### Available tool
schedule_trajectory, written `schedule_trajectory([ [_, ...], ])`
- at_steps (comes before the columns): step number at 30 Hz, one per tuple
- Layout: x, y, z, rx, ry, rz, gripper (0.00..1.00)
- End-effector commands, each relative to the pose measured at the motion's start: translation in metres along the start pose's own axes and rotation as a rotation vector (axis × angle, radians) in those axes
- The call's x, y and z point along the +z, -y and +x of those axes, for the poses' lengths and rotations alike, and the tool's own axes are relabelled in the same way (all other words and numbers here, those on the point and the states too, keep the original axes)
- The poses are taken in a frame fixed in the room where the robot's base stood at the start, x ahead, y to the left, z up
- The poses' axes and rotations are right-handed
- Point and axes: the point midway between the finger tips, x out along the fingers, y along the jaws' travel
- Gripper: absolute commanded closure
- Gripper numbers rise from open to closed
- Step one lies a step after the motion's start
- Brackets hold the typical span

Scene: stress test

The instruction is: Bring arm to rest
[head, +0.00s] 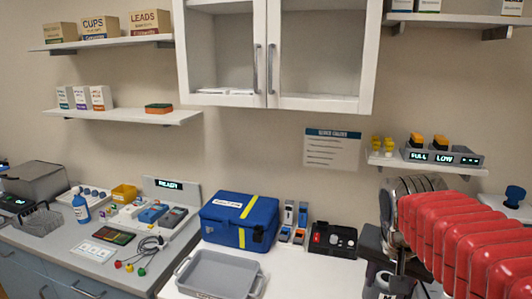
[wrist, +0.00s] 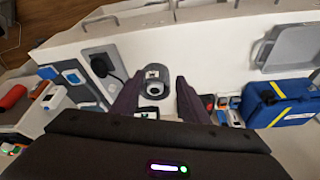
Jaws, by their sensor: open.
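My gripper (wrist: 163,77) shows in the wrist view as two dark fingers, spread apart and open. No object is held between them. A grey rounded device (wrist: 153,88) with a dark round opening lies on the white counter, seen in the gap between the fingers. I cannot tell how far below the fingertips it is. In the head view, red ribbed segments and dark parts fill the lower right, and my fingers cannot be made out clearly there.
A blue case (head: 240,222) with yellow stripes stands on the white counter, behind a grey tray (head: 192,284). A black box (head: 333,240) stands to its right. A shelf (head: 425,164) with a lit display hangs at the right. White cabinets (head: 272,102) hang above.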

Motion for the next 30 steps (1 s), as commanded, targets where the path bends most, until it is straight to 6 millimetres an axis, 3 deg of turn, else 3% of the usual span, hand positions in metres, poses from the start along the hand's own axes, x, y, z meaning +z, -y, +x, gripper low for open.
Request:
schedule_trajectory([
  [8,0.063,0.007,-0.013,-0.097,-0.044,-0.231,0.59],
  [18,0.131,0.010,-0.012,-0.195,-0.108,-0.487,0.59],
  [23,0.143,0.010,-0.009,-0.213,-0.123,-0.540,0.59],
  [30,0.144,0.010,-0.009,-0.214,-0.123,-0.545,0.59],
])
